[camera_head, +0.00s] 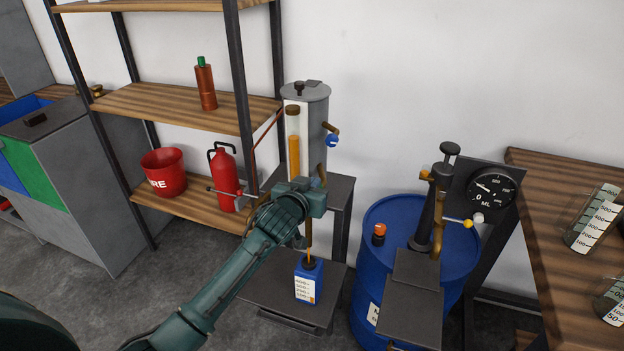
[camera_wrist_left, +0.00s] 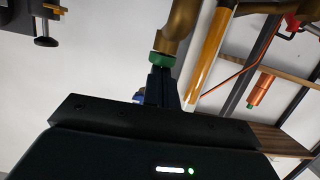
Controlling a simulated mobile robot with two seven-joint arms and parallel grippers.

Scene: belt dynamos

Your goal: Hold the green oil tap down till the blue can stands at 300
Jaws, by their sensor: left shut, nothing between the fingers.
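The blue can (camera_head: 300,268) stands upright on the low dark shelf under the oil cylinder (camera_head: 319,110). A thin amber stream runs down into its mouth. Its white label has a scale and an orange level strip; the marks are too small to read surely. My left gripper (camera_head: 321,178) is shut and empty in front of the cylinder's lower part. In the left wrist view the shut fingers (camera_wrist_left: 162,82) are at the green tap (camera_wrist_left: 163,62), under a brass pipe, and seem to touch it. In the head view the tap is hidden behind my gripper.
A blue drum (camera_head: 385,215) with a hand pump and a round dial (camera_head: 491,190) stands to the right. A wooden bench with beakers (camera_head: 595,220) is at far right. Shelving with a fire extinguisher (camera_head: 224,180) and red bucket (camera_head: 163,172) stands left.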

